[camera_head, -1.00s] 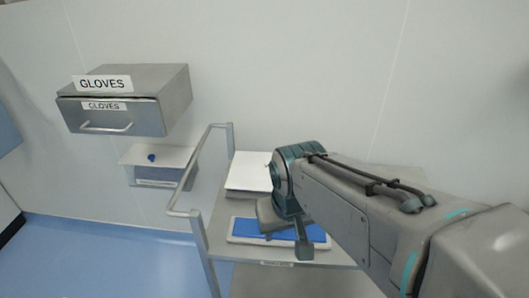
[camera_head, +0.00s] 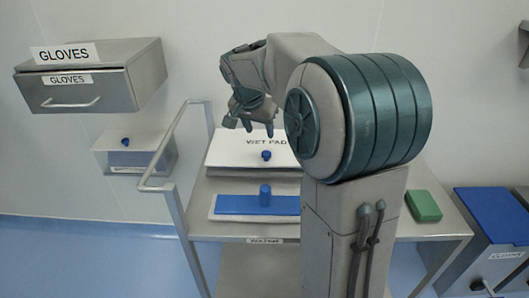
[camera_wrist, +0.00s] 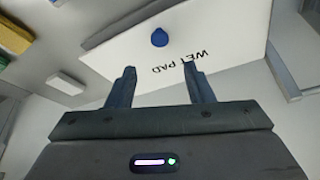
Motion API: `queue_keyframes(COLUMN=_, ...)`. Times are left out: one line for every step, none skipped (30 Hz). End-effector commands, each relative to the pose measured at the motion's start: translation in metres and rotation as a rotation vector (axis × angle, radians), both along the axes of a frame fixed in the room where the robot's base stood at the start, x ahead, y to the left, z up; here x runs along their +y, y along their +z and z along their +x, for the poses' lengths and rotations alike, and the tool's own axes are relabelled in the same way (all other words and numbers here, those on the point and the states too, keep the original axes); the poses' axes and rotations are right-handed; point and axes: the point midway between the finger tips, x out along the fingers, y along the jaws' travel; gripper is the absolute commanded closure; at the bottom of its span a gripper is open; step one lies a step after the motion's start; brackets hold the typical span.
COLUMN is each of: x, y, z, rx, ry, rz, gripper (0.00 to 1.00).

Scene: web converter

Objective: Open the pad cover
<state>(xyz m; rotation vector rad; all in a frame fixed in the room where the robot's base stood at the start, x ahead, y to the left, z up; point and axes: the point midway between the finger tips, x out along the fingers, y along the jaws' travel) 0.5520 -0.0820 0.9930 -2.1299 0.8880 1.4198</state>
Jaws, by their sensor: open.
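The pad cover (camera_head: 225,152) is a white lid marked WET PAD with a small blue knob (camera_head: 266,155), on the cart's back part. It appears closed. In the wrist view the cover (camera_wrist: 228,30) and its blue knob (camera_wrist: 160,37) lie beyond my fingertips. My gripper (camera_head: 251,126) hangs over the cover's back part, up and slightly left of the knob in the head view. Its two fingers (camera_wrist: 160,75) are spread, with nothing between them; the knob is apart from them. My arm hides the cover's right side.
A white tray with a blue plate (camera_head: 235,205) and blue peg lies in front of the cover. The cart rail (camera_head: 180,140) rises at left. A GLOVES dispenser (camera_head: 95,80) hangs on the wall. A green block (camera_head: 423,205) and blue-lidded bin (camera_head: 490,225) stand right.

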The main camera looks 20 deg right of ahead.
Motion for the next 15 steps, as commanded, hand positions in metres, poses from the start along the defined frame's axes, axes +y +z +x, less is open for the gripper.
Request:
queue_keyframes(x=-0.003, y=-0.012, z=0.002, rx=0.006, ry=-0.001, rz=0.001, gripper=0.53)
queue_keyframes(x=-0.005, y=-0.018, z=0.004, rx=0.006, ry=-0.001, rz=0.0, gripper=0.53)
queue_keyframes(x=-0.008, y=-0.026, z=0.006, rx=0.006, ry=-0.001, rz=0.001, gripper=0.53)
queue_keyframes(x=-0.009, y=-0.033, z=0.007, rx=0.007, ry=-0.001, rz=0.001, gripper=0.53)
queue_keyframes(x=-0.011, y=-0.039, z=0.009, rx=0.007, ry=0.001, rz=0.002, gripper=0.53)
queue_keyframes(x=-0.013, y=-0.047, z=0.012, rx=0.006, ry=0.001, rz=0.001, gripper=0.53)
queue_keyframes(x=-0.015, y=-0.053, z=0.013, rx=0.006, ry=0.001, rz=0.001, gripper=0.53)
queue_keyframes(x=-0.017, y=-0.059, z=0.015, rx=0.007, ry=0.0, rz=0.001, gripper=0.53)
queue_keyframes(x=-0.019, y=-0.066, z=0.017, rx=0.006, ry=0.001, rz=0.001, gripper=0.53)
queue_keyframes(x=-0.021, y=-0.071, z=0.019, rx=0.007, ry=0.0, rz=0.0, gripper=0.53)
queue_keyframes(x=-0.022, y=-0.076, z=0.02, rx=0.006, ry=0.002, rz=0.001, gripper=0.53)
queue_keyframes(x=-0.024, y=-0.082, z=0.022, rx=0.005, ry=0.001, rz=0.001, gripper=0.53)
queue_keyframes(x=-0.025, y=-0.087, z=0.023, rx=0.005, ry=0.001, rz=0.002, gripper=0.53)
queue_keyframes(x=-0.026, y=-0.091, z=0.025, rx=0.005, ry=0.002, rz=0.001, gripper=0.53)
queue_keyframes(x=-0.027, y=-0.095, z=0.026, rx=0.004, ry=0.002, rz=0.001, gripper=0.53)
